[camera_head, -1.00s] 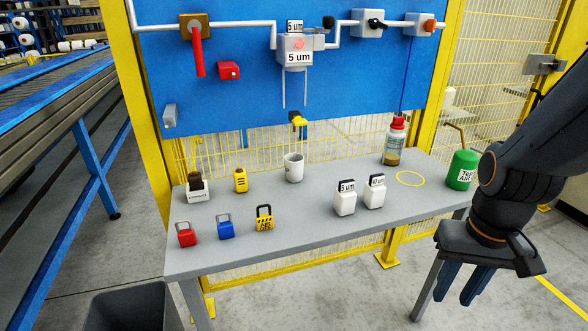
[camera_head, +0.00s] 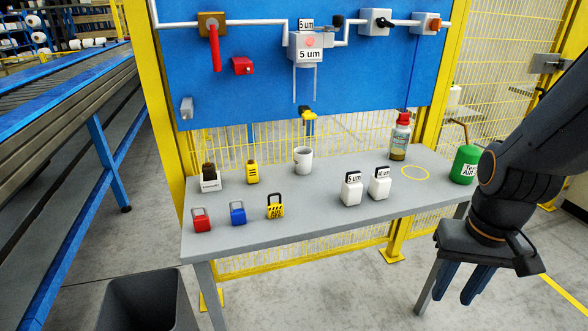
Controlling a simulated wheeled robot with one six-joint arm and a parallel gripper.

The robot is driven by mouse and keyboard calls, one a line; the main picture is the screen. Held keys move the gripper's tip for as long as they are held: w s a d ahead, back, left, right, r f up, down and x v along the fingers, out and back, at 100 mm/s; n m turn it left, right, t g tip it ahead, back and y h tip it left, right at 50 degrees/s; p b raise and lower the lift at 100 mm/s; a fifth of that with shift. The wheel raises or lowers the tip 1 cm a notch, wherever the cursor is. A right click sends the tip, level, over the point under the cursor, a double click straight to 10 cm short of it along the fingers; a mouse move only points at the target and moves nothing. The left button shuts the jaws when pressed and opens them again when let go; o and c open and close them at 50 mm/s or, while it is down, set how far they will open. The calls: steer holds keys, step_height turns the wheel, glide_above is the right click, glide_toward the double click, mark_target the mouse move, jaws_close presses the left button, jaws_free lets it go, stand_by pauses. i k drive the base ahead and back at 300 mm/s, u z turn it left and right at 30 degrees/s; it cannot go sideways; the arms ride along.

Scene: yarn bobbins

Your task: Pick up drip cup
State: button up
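The drip cup, a white cup (camera_head: 303,160), stands upright near the back edge of the grey table (camera_head: 330,219), roughly below the filter unit. Its dark inside shows at the top and nothing touches it. My gripper (camera_head: 464,284) hangs at the lower right, in front of the table's right end, well apart from the cup. Its two blue fingers point down with a gap between them, and nothing shows between them.
Red (camera_head: 202,220), blue (camera_head: 238,213) and yellow (camera_head: 275,206) padlocks stand along the front left. Two white filter canisters (camera_head: 352,190) stand right of the cup. A red-capped bottle (camera_head: 400,138) and green air bottle (camera_head: 464,165) are farther right. A dark bin (camera_head: 149,305) is below left.

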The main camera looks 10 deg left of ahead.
mark_target(303, 156)
steer(key=u, duration=0.15)
steer(key=k, duration=0.3)
steer(key=z, duration=0.85)
steer(key=i, duration=1.1)
steer(key=u, duration=0.6)
